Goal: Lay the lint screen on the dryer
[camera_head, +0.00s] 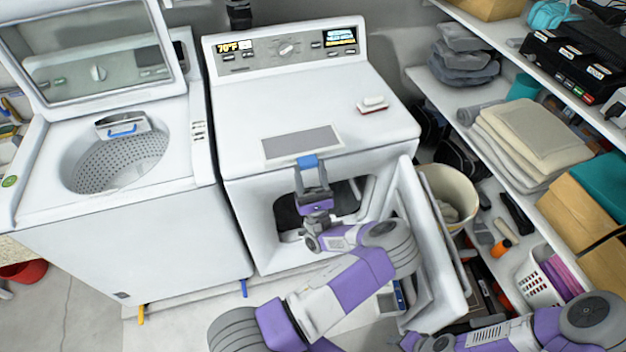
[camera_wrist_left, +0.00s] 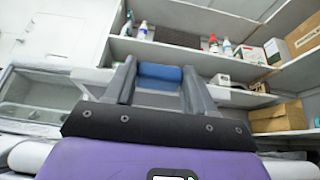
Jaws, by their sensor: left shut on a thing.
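The lint screen (camera_head: 302,142) is a flat grey rectangular panel with a blue grip at its near edge. It is at the front edge of the white dryer's (camera_head: 310,105) top; I cannot tell whether it rests on the top or hovers just above. My left gripper (camera_head: 310,171), in front of the dryer, is shut on the blue grip. In the left wrist view the blue grip (camera_wrist_left: 160,73) sits between the fingers, with part of the grey panel beyond. The right arm enters at the lower right, but its fingertips are not visible.
A small white-and-red object (camera_head: 373,104) lies on the dryer's right side. The dryer door (camera_head: 432,240) hangs open at right. The washer (camera_head: 130,240) stands left with its lid raised. Loaded shelves (camera_head: 480,95) line the right side. The dryer top's middle is clear.

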